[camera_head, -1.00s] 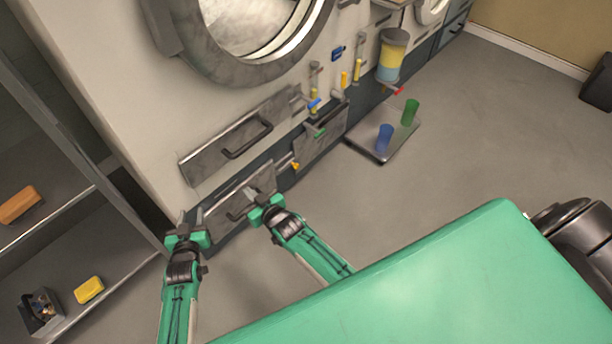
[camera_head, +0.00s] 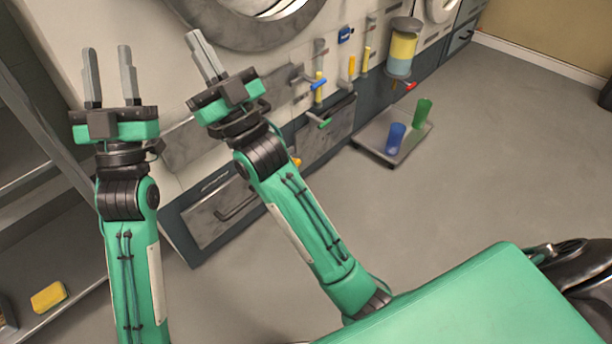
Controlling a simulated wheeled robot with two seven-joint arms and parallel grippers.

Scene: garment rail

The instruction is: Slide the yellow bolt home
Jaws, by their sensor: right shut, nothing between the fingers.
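My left gripper (camera_head: 108,52) is raised at the left, open and empty, in front of the pale machine front. My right gripper (camera_head: 195,35) is raised to its right, shut with nothing between its fingers, just below the round door. A small yellow piece (camera_head: 297,162) shows low on the panel, partly behind my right arm. Yellow upright handles (camera_head: 319,88), (camera_head: 351,67) and (camera_head: 366,60) sit further right on the panel. I cannot tell which yellow part is the bolt. Neither gripper touches any of them.
A lower drawer (camera_head: 205,212) with a dark handle is partly hidden by my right arm. A tray (camera_head: 374,137) holds a blue cup (camera_head: 395,138) and a green cup (camera_head: 422,112). A yellow-banded container (camera_head: 403,47) is at the upper right. The floor at right is clear.

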